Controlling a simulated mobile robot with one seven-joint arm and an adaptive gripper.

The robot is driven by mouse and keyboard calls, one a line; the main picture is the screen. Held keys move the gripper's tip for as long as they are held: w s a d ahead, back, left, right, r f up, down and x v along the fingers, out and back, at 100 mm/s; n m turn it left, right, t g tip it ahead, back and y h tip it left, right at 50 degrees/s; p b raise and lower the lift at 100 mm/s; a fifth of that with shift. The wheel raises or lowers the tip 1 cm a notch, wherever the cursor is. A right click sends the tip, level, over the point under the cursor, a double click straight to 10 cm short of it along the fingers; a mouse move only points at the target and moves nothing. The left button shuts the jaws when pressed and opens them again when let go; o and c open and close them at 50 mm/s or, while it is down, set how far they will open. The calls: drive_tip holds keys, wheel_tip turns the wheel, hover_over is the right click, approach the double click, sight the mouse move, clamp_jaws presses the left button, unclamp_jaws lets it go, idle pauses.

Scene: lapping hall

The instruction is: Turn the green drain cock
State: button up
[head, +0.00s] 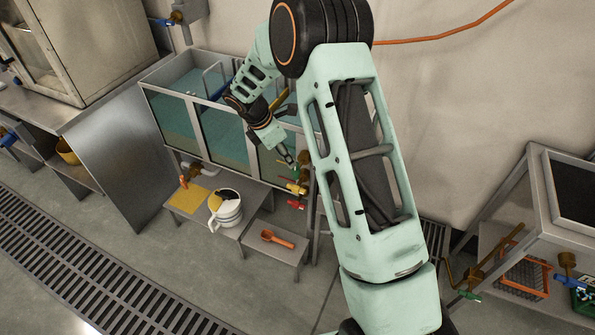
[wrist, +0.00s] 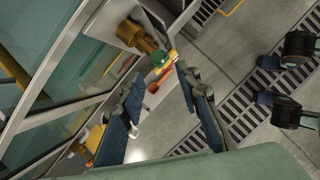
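The green drain cock shows in the wrist view as a small green handle (wrist: 160,59) on a brass body (wrist: 136,36), below the tank's edge. In the head view a small green part (head: 294,180) shows below the tank's right side, close to yellow and red handles. My gripper (head: 287,152) reaches down in front of the glass tank, just above these cocks. In the wrist view my gripper (wrist: 160,82) has its two fingers spread apart with nothing held. The green handle lies ahead of the gap between the fingertips, and I see no clear contact.
A yellow-handled cock (head: 297,188) and a red handle (head: 296,204) sit close by. The glass-walled tank (head: 176,125) stands behind. A white jug (head: 228,208) stands on a low bench, with an orange scoop (head: 277,239) beside it. A floor grate (head: 90,270) runs at left.

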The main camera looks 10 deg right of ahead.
sight(296, 171)
drive_tip(key=x, duration=1)
drive_tip(key=shift+w+d, duration=0.1)
drive_tip(key=shift+c, duration=0.4)
clamp_jaws()
